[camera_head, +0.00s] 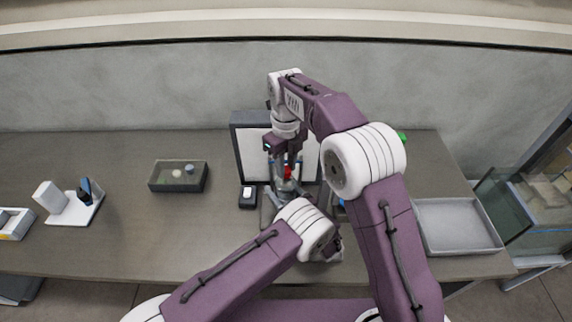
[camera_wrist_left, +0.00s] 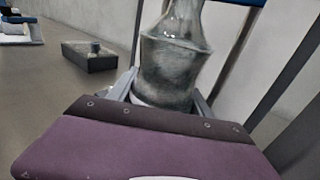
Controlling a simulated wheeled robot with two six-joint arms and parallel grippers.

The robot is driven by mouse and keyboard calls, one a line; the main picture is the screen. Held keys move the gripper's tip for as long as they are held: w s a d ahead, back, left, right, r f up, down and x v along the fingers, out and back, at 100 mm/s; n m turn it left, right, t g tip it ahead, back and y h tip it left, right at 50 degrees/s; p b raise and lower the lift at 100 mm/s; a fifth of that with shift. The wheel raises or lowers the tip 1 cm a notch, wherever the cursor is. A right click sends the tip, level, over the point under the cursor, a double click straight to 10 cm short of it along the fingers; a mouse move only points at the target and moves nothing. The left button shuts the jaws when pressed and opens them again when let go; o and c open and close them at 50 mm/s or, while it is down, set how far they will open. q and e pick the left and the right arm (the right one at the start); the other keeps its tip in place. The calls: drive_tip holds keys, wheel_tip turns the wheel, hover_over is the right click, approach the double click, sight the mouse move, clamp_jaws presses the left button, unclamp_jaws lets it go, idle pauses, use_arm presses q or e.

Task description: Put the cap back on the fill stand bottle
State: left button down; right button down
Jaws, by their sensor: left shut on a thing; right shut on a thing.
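The fill stand bottle (camera_wrist_left: 175,60) is grey and see-through, and it fills the middle of the left wrist view. My left gripper (camera_wrist_left: 162,95) is shut on the bottle's lower body, one finger on each side. In the head view the bottle (camera_head: 284,186) stands below my right gripper, partly hidden by my arms. My right gripper (camera_head: 282,161) points down from above and is shut on a red cap (camera_head: 287,172). The cap is right over the bottle's top. I cannot tell whether cap and bottle touch. The bottle's neck is cut off in the wrist view.
A dark-framed stand with a white panel (camera_head: 252,154) is behind the bottle. A small black device (camera_head: 248,197) is left of it. A dark box (camera_head: 178,187) with small items is further left. A grey tray (camera_head: 455,226) is at right. The table between box and white holder (camera_head: 72,212) is clear.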

drive_tip(key=c, duration=1.1)
unclamp_jaws()
drive_tip(key=shift+o, duration=0.2)
drive_tip(key=shift+r, duration=0.1)
wheel_tip(320, 180, up, 7)
drive_tip(key=shift+r, duration=0.15)
use_arm(q)
drive_tip(key=shift+c, duration=1.9)
unclamp_jaws()
drive_tip(key=shift+s, duration=0.1)
drive_tip(key=b+v, duration=0.1)
drive_tip(key=v, duration=0.8)
use_arm(e)
drive_tip(key=shift+f, duration=0.6)
